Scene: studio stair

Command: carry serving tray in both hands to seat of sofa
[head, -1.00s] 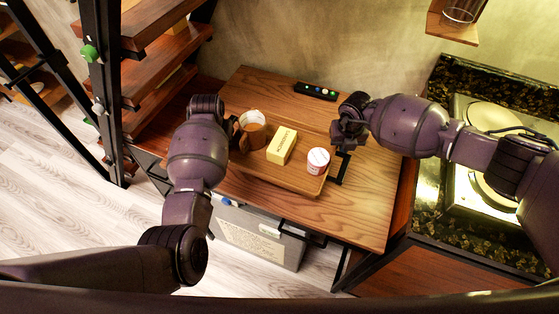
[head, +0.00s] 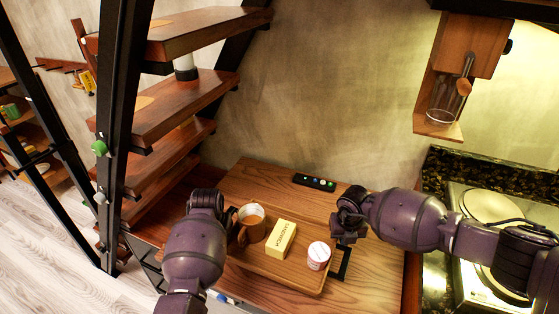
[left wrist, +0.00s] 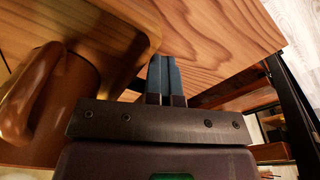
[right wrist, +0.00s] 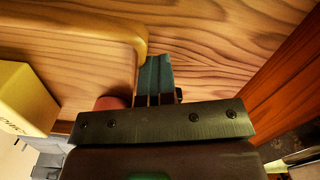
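The wooden serving tray (head: 277,271) lies on a wooden tabletop. It carries a brown mug (head: 252,229), a yellow butter box (head: 281,239) and a small white-and-red cup (head: 318,256). My left gripper (head: 207,201) is at the tray's left end beside the mug. In both wrist views the fingers, left (left wrist: 166,78) and right (right wrist: 155,76), are close together beside the tray's rim. Any gap under the tray cannot be told.
A remote (head: 315,182) lies behind the tray near the wall. Wooden stair treads on a black frame (head: 118,120) stand at left. A stove (head: 490,235) is at right, and a wall shelf with a glass (head: 440,118) hangs above. Pale floor is open at lower left.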

